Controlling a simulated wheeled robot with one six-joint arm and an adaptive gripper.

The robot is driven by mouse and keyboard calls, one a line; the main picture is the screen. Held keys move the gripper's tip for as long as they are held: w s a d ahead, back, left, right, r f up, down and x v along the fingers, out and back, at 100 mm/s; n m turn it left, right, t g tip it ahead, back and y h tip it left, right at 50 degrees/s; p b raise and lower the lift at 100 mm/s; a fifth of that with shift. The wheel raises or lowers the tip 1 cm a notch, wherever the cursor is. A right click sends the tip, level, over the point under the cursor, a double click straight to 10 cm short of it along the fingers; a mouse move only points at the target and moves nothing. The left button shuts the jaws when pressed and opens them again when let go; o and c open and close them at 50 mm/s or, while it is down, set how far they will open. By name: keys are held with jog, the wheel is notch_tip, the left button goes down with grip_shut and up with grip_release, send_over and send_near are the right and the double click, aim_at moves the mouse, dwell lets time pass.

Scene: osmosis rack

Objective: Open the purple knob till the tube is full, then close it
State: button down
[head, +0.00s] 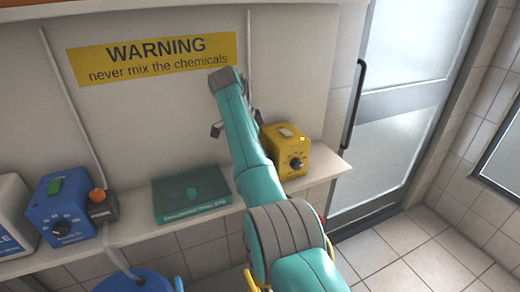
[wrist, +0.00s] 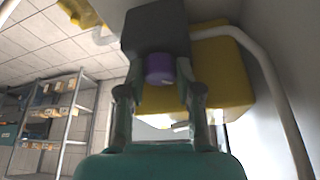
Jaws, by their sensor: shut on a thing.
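In the wrist view the purple knob (wrist: 160,68) sticks out of a dark grey block (wrist: 153,33), in front of a yellow box (wrist: 222,72). My gripper (wrist: 161,75) is shut on the purple knob, with one finger on each side of it. In the head view the yellow box (head: 287,155) stands on the shelf with a black dial on its front. My teal arm reaches up beside it and hides the purple knob there. I cannot make out the tube or its fill level for certain.
A blue box (head: 61,208) with a dial and an orange knob (head: 98,195) stand at the shelf's left. A flat green case (head: 190,193) lies mid-shelf. A yellow warning sign (head: 150,58) hangs behind. A pale pipe (wrist: 270,65) curves past the yellow box.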

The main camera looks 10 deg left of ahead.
jog(key=shift+m+g, duration=0.3)
jog(key=shift+m, duration=0.4)
jog(key=shift+a+m, duration=0.1)
jog(key=shift+m, duration=0.5)
jog(key=c, duration=1.1)
grip_release()
jog(key=shift+o, duration=0.2)
jog(key=shift+n, duration=0.4)
